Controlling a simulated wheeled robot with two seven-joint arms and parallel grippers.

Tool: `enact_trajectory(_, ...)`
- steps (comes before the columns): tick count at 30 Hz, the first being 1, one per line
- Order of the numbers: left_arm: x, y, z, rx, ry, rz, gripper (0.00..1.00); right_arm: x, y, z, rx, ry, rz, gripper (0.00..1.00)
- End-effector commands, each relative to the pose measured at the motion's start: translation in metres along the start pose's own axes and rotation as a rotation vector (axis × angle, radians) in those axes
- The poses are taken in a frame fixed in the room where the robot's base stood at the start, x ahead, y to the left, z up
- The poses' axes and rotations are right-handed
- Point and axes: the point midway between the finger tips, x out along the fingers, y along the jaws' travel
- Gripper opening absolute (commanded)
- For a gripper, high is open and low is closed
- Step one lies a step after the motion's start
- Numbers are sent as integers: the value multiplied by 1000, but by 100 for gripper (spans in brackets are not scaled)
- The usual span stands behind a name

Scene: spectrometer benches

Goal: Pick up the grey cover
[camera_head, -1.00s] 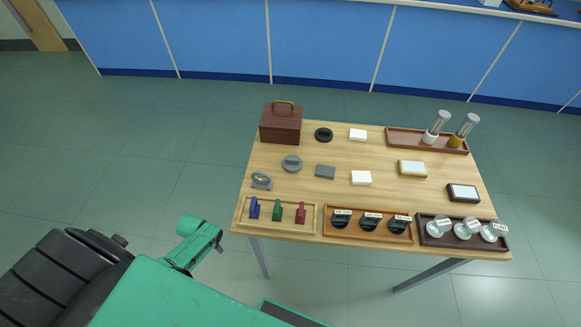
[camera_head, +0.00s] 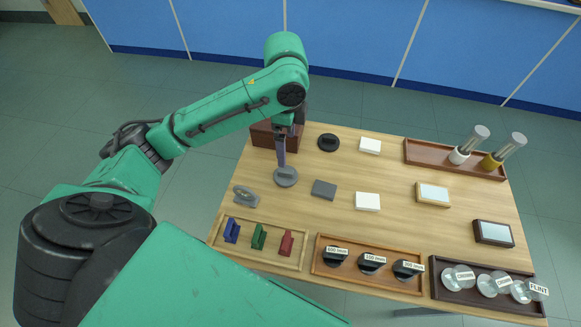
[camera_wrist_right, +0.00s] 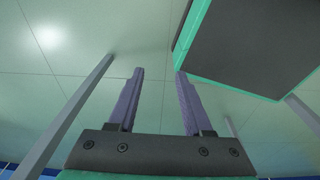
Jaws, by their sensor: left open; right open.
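The grey cover (camera_head: 286,178) is a round disc lying on the wooden table, left of the middle, in the head view. My left gripper (camera_head: 281,164) points down just above it, with its purple fingers seen nearly edge-on and overlapping the cover's far edge in the picture. It is open, and I cannot tell whether it touches the cover. The cover's knob is partly hidden by the fingers. My right gripper (camera_wrist_right: 160,74) is open and empty in the right wrist view, with floor and metal legs behind it.
A brown box (camera_head: 262,134) stands behind the left gripper, partly hidden. A black round cover (camera_head: 328,142), a grey block (camera_head: 324,189) and a grey ring-shaped piece (camera_head: 246,195) lie nearby. A tray of coloured holders (camera_head: 216,236) sits at the front left.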

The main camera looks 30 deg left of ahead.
Motion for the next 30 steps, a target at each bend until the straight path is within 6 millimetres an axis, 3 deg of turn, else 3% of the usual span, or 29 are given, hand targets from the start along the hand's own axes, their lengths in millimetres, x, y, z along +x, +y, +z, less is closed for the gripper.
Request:
enact_trajectory(3,35,1,1,-3,-3,7,100,1,-4,28,1,-44,-5,50)
enact_trajectory(6,55,0,1,-3,-2,3,100,0,-4,38,0,-61,-5,50)
enact_trajectory(10,70,1,1,-4,0,2,100,0,0,33,-1,-53,-1,50)
enact_trajectory(15,102,4,2,-4,-1,4,100,-2,4,11,-2,-17,6,50)
enact_trajectory(18,115,4,2,-3,-1,0,100,-2,4,10,-2,-15,6,50)
enact_trajectory(24,117,3,2,-3,0,-3,100,-2,3,17,-1,-26,5,50)
enact_trajectory(26,117,3,2,-3,0,-3,81,-2,3,19,-1,-29,4,50)
enact_trajectory(30,116,3,2,-3,0,-3,29,-2,3,19,0,-30,4,50)
